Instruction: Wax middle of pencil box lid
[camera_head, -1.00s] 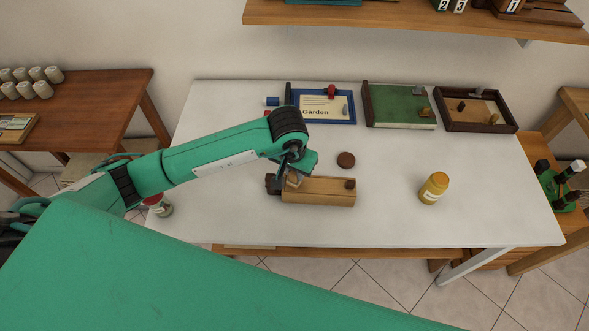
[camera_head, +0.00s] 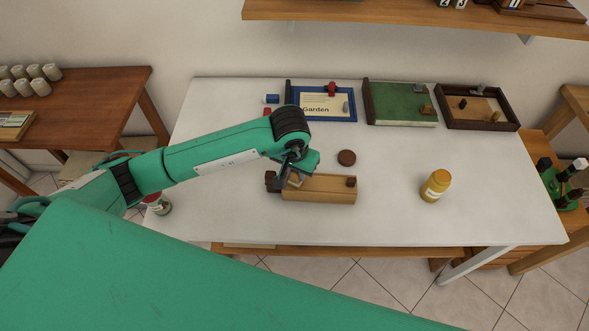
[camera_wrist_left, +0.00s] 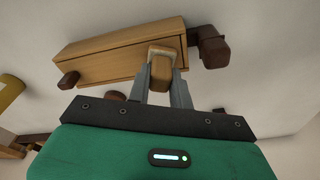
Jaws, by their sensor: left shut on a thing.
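The long light-wood pencil box (camera_head: 325,189) lies on the white table, with a small dark brown piece (camera_head: 351,182) at its right end and a darker block (camera_head: 271,181) at its left end. My left gripper (camera_head: 294,176) is over the left part of the box. In the left wrist view its grey fingers (camera_wrist_left: 161,82) are shut on a small tan block (camera_wrist_left: 160,70), which overlaps the edge of the pencil box (camera_wrist_left: 120,52). I cannot tell whether the block touches the lid. My right gripper is not in view.
A round brown disc (camera_head: 346,158) lies behind the box. A yellow jar (camera_head: 435,186) stands to the right, and a red-capped jar (camera_head: 157,203) is near the left edge. A blue frame (camera_head: 352,104), green board (camera_head: 398,103) and dark tray (camera_head: 478,128) line the back.

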